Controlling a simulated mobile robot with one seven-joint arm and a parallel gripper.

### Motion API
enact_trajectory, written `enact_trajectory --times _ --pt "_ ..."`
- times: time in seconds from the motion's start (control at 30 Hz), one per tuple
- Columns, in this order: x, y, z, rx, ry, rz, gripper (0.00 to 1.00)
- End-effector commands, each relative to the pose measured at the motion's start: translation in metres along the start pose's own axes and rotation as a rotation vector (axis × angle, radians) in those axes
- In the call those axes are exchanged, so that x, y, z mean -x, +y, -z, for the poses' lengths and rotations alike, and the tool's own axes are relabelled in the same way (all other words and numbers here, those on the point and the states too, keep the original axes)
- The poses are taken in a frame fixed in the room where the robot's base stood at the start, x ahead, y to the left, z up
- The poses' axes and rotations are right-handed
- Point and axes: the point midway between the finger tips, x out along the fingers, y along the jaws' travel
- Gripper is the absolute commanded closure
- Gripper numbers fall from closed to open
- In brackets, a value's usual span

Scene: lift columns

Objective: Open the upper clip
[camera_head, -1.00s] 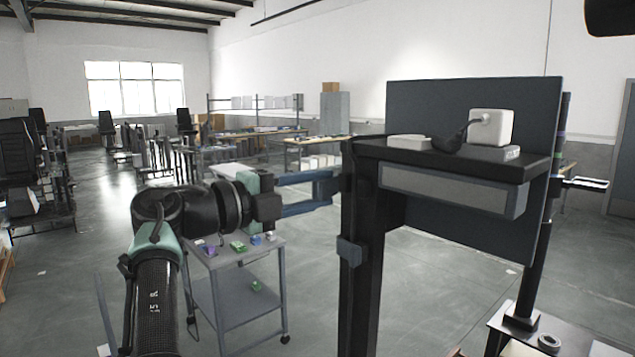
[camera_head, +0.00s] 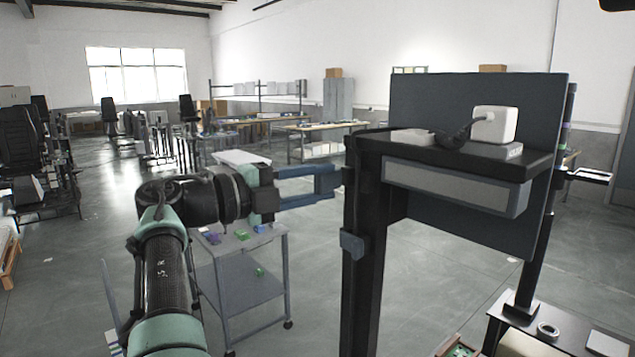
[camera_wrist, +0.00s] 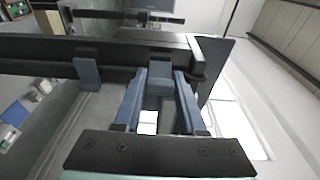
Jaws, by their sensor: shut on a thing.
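The black lift column (camera_head: 361,270) stands right of the middle in the head view and lies across the wrist view (camera_wrist: 40,48). The upper clip, a blue-grey block (camera_wrist: 160,86), sits on the column near its top end. My gripper (camera_head: 332,181) reaches it from the left, and in the wrist view my gripper (camera_wrist: 159,77) has one blue finger on each side of the clip, shut on it. In the head view the fingers largely hide this clip. The lower clip (camera_head: 352,243) is a similar blue-grey block further down the column; it also shows in the wrist view (camera_wrist: 88,69).
A dark shelf (camera_head: 470,160) on the column carries a white box (camera_head: 495,124) with a black cable, with a dark panel (camera_head: 560,200) behind. A grey cart (camera_head: 245,285) with small coloured parts stands below my arm. Floor between cart and column is clear.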

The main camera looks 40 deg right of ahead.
Motion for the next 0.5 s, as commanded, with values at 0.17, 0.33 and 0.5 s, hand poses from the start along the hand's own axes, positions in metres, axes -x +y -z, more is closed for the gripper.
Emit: enact_trajectory --times 0.17,0.33,0.5 --pt "-0.0001 -0.0017 -0.0004 -0.003 -0.003 0.002 0.47" --pt "0.0000 -0.0010 -0.0002 -0.002 -0.002 0.001 0.30" --pt "0.0001 -0.0005 -0.0002 -0.001 -0.001 0.001 0.30"
